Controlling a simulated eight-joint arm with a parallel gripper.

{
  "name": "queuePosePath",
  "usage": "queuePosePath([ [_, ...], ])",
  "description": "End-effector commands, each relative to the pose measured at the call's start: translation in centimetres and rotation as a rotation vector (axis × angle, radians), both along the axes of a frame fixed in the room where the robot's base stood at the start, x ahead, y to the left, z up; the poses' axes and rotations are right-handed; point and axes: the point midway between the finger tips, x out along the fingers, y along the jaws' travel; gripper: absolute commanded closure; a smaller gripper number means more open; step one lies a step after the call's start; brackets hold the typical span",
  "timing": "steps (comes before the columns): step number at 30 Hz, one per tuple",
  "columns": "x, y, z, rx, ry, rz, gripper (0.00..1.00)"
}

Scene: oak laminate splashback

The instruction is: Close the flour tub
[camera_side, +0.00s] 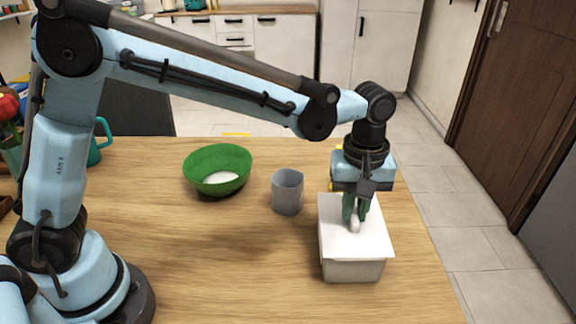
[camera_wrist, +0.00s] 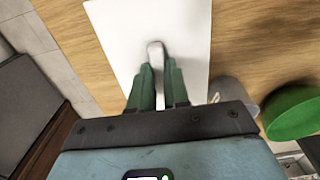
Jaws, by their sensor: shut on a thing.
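The flour tub (camera_side: 352,271) is a pale rectangular box near the right edge of the wooden table. Its flat white lid (camera_side: 375,236) lies over the tub's top and hides the inside; I cannot tell whether it is fully seated. The lid also fills the upper middle of the wrist view (camera_wrist: 120,40). My gripper (camera_side: 354,215) points down above the lid, its green fingers shut on the lid's small pale knob (camera_side: 355,225). In the wrist view the knob (camera_wrist: 155,50) shows at the green fingertips (camera_wrist: 158,72).
A grey cup (camera_side: 287,192) stands just left of the tub, close to the lid. A green bowl (camera_side: 217,170) with something white inside stands further left. The table (camera_side: 230,265) is clear in front of the bowl and cup. The table's right edge runs close past the tub.

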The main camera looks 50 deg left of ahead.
Motion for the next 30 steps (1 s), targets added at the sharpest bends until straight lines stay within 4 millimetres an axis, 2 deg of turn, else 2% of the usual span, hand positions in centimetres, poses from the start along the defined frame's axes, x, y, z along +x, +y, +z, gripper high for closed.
queuePosePath([
  [8,0.0,0.0,-0.12,0.0,0.0,0.0,1.0],
  [9,0.0,0.0,-0.12,0.0,0.0,0.0,0.81],
  [14,0.0,0.0,-0.11,0.0,0.0,0.0,0.57],
  [20,0.0,0.0,-0.11,0.0,0.0,0.0,0.54],
  [25,0.0,0.0,-0.11,0.0,0.0,0.0,0.31],
  [26,0.0,0.0,-0.11,0.0,0.0,0.0,0.29],
  [30,0.0,0.0,-0.11,0.0,0.0,0.0,0.29],
])
